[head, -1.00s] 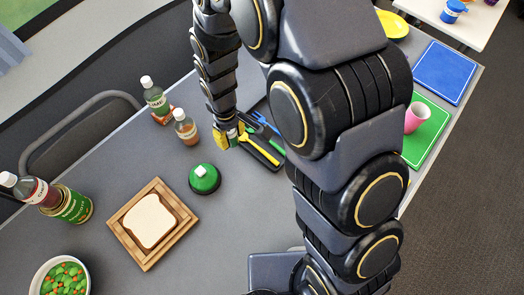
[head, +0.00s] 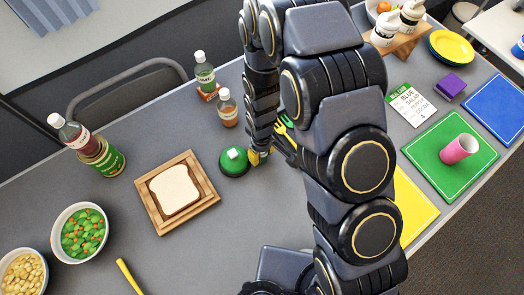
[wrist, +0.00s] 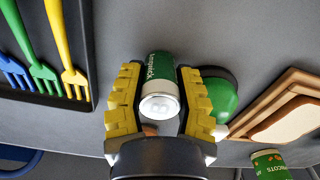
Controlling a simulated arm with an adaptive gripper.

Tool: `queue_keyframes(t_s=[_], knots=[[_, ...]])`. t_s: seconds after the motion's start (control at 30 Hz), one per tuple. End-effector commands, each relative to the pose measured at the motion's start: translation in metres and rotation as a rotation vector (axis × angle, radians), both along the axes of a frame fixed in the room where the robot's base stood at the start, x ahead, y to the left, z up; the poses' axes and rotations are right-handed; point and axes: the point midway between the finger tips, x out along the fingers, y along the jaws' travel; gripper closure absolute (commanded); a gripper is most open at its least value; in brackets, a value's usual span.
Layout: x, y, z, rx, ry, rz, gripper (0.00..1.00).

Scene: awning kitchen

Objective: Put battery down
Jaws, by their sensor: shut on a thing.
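In the wrist view, a green and white cylindrical battery (wrist: 160,88) stands between the two yellow ridged fingers of my gripper (wrist: 158,100). The fingers are shut on it, and its pale round end faces the camera. In the head view, my gripper (head: 257,158) is low over the grey table, just right of a round green object with a white top (head: 234,162). The battery is hidden there behind my fingers and arm. I cannot tell whether the battery touches the table.
A dark tray of coloured forks (wrist: 50,95) lies left in the wrist view. A wooden board with bread (head: 142,190), a small bottle (head: 227,112) and a taller bottle (head: 205,75) stand nearby. A green mat (head: 427,158) lies right. Bare table (head: 190,250) is in front.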

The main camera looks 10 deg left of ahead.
Motion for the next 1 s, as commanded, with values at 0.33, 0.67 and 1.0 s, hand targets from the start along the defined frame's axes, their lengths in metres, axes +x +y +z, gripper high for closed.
queue_keyframes(t_s=[0.33,0.67,1.0], knots=[[0.000,0.000,-0.002,0.000,0.000,0.000,0.61],[0.000,0.000,0.001,0.000,0.000,0.000,0.61],[0.001,0.001,0.052,0.003,-0.004,0.000,0.61]])
